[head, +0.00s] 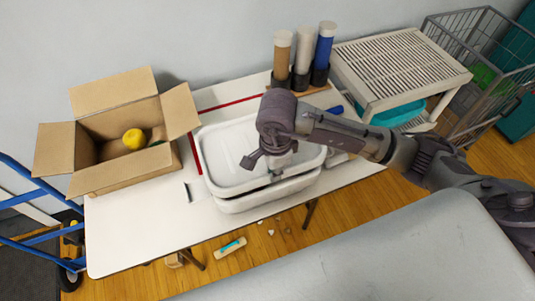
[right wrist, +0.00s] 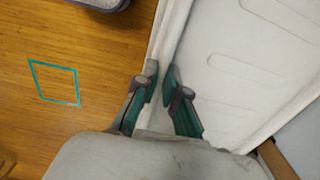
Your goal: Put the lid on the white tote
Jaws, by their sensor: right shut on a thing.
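The white lid (head: 222,168), a shallow tray-like piece with a raised rim, lies over the white tote (head: 262,201) on the table. The tote's lower front wall shows below the lid's near edge; whether the lid is seated all round I cannot tell. My right gripper (head: 272,175) is over the lid's near side, shut on its rim. In the right wrist view the fingers (right wrist: 160,88) pinch the rim of the lid (right wrist: 235,75), whose recessed panels show. My right arm hides the lid's far right part. My left gripper is not in view.
An open cardboard box (head: 130,175) with a yellow ball (head: 134,139) stands left on the white table (head: 130,235). Three tubes (head: 303,50) stand behind the tote. A slatted rack (head: 400,65) and a wire cart (head: 470,45) are at right. Small pieces lie on the floor.

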